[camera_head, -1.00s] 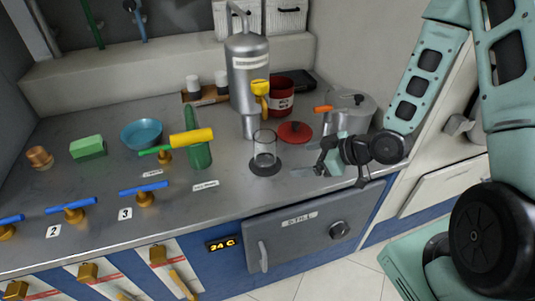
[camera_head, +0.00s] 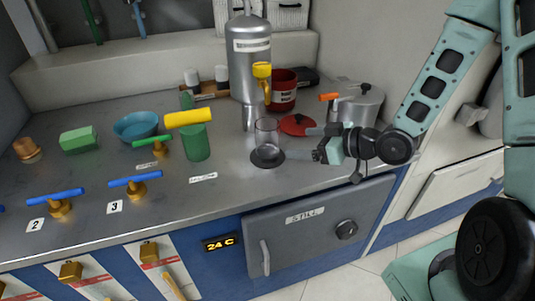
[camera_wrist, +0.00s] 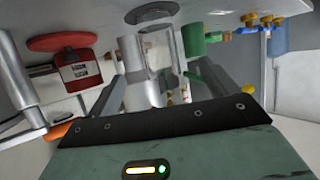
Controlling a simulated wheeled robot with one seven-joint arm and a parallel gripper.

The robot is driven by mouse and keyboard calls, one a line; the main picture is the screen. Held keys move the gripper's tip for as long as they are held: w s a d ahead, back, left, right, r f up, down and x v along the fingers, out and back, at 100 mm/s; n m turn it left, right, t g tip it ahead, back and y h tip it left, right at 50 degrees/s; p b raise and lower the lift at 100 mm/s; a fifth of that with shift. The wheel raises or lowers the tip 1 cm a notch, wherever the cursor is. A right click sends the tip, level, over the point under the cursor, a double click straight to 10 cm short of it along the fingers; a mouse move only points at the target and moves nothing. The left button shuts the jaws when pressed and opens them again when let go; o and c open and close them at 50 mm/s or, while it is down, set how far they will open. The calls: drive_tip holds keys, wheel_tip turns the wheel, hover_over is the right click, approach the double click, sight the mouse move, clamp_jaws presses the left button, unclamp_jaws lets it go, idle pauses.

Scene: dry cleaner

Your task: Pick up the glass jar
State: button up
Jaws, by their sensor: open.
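The clear glass jar (camera_head: 267,134) stands upright on a dark round disc (camera_head: 267,161) on the metal counter. My gripper (camera_head: 297,144) is open and empty, just right of the jar, with its fingers reaching left toward it. In the wrist view the picture is inverted and the jar (camera_wrist: 158,48) shows ahead, between the two finger lines of my gripper (camera_wrist: 160,80). I cannot tell whether the fingertips overlap the jar's sides.
A steel pot (camera_head: 360,105) and a red canister (camera_head: 283,92) stand behind. A tall metal cylinder (camera_head: 248,65) is behind the jar. A green cylinder (camera_head: 195,143) stands left. The counter front is clear.

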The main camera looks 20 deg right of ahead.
sight(277, 142)
drive_tip(key=b+x, duration=0.2)
drive_tip(key=x, duration=0.5)
drive_tip(key=shift+x, duration=2.8)
drive_tip(key=shift+w+d, duration=0.1)
drive_tip(key=shift+d, duration=0.05)
drive_tip(key=c, duration=1.2)
